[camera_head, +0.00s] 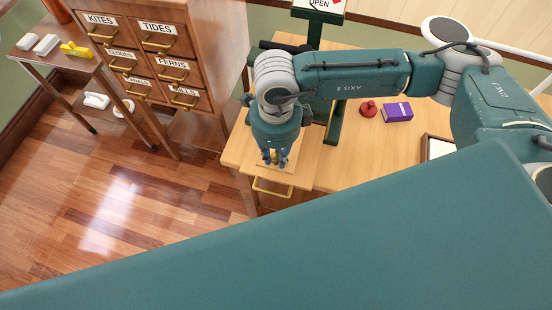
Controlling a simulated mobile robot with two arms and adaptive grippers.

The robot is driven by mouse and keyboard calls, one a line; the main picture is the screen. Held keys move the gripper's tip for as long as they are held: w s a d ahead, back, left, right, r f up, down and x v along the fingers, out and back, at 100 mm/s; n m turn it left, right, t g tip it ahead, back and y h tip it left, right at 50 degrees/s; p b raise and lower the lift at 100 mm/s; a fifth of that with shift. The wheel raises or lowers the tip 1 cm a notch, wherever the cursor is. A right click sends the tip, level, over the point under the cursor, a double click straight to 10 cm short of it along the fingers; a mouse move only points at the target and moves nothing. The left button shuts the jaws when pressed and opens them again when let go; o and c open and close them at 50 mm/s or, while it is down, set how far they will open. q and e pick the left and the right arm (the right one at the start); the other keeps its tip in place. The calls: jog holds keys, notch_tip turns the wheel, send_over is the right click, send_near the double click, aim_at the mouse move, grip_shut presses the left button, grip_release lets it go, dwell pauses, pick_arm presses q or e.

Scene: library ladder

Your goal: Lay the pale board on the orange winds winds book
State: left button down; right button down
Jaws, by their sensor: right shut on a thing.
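My right gripper (275,157) points down at the near left corner of the wooden desk. It is shut on a small yellow part between its fingers, which appears to belong to the pale board (289,168). The pale board shows as a light flat piece under the fingers, above or on the corner with the brass drawer handle. I cannot tell whether it touches the surface. The orange winds book is not visible; the gripper and arm hide part of that area. My left gripper is not in view.
The desk (345,178) holds a red object (368,109), a purple box or book (397,112) and a framed tray (428,149) at right. A green sign stand (335,122) stands behind. A labelled drawer cabinet (160,50) and side table (62,62) are left. The floor between is clear.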

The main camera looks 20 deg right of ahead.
aim_at(276, 164)
notch_tip(276, 164, down, 4)
jog(key=shift+r+p, duration=0.2)
jog(key=shift+p, duration=0.3)
jog(key=shift+f, duration=0.45)
jog(key=c, duration=1.6)
grip_release()
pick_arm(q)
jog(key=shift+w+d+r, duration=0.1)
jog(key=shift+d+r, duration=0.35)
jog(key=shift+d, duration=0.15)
pick_arm(e)
jog(key=shift+o, duration=0.2)
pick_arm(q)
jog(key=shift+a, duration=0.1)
